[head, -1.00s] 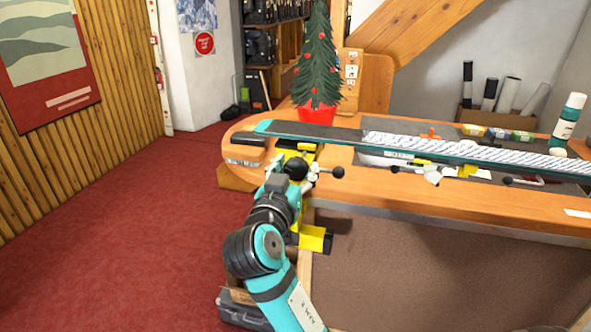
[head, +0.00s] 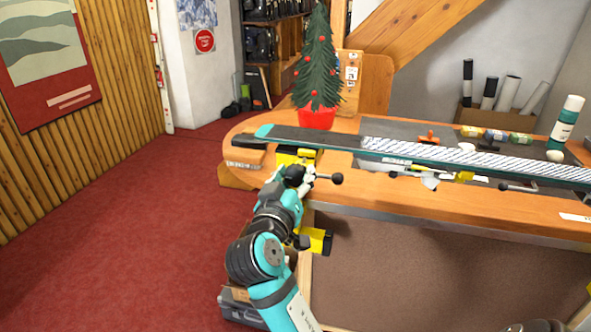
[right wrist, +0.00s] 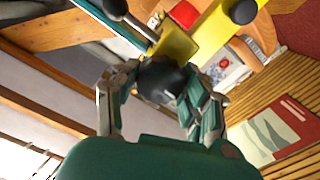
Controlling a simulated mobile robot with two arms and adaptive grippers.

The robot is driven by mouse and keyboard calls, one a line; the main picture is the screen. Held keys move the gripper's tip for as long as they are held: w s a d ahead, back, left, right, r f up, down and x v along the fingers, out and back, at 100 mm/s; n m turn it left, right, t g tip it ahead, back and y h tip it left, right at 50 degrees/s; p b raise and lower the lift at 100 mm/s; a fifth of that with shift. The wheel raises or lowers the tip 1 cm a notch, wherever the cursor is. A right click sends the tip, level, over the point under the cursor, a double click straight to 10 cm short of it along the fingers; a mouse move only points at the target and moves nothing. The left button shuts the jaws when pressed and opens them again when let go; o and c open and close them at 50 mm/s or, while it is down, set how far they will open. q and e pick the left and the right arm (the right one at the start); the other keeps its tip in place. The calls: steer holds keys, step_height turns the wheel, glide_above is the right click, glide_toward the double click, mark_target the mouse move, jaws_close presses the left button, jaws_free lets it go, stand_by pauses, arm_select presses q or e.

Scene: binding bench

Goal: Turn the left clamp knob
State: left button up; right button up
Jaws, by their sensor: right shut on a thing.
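The left clamp is yellow and stands at the left end of the bench; its upper part (head: 296,158) shows below the ski (head: 310,138). In the right wrist view, a round black knob (right wrist: 161,80) sits between my right gripper's (right wrist: 160,100) two fingers, in front of the yellow clamp body (right wrist: 190,38). The right gripper (head: 295,178) is shut on this knob, and its fingers hide part of it in the head view. A second black ball (head: 336,178) on a short rod sticks out to the right. My left gripper is not in view.
The ski lies along the wooden bench (head: 400,205). Another clamp (head: 430,180) is at mid-bench. A small Christmas tree (head: 318,70) in a red pot stands behind. Red carpet (head: 120,240) at left is clear.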

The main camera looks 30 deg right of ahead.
steer(key=n+p, duration=0.1)
steer(key=n, duration=0.1)
steer(key=n+p, duration=0.4)
steer(key=shift+r+n, duration=0.25)
steer(key=shift+n, duration=0.05)
steer(key=n+p, duration=0.3)
steer(key=p, duration=0.1)
steer(key=shift+n, duration=0.4)
steer(key=shift+f+n+p, duration=0.2)
steer(key=shift+n+p, duration=0.45)
steer(key=shift+n, duration=0.25)
steer(key=o, duration=1.2)
steer(key=shift+w+f, duration=0.1)
